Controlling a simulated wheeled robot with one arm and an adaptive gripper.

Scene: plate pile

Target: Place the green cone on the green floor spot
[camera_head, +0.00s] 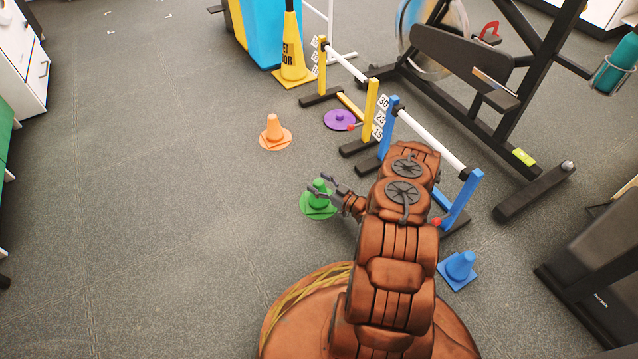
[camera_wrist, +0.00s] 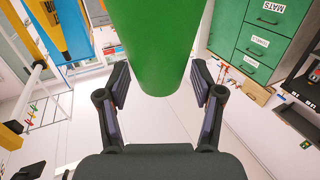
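My gripper (camera_head: 322,183) reaches in from the right at the cone's upper part. In the wrist view the cone (camera_wrist: 158,45) fills the top middle, its narrow end toward the palm.
An orange cone (camera_head: 274,128) stands on an orange spot. A purple spot (camera_head: 339,119) lies behind, and a blue cone (camera_head: 460,266) is at the right. Yellow and blue hurdles (camera_head: 388,125) and exercise equipment (camera_head: 470,65) crowd the right. The floor to the left is clear.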

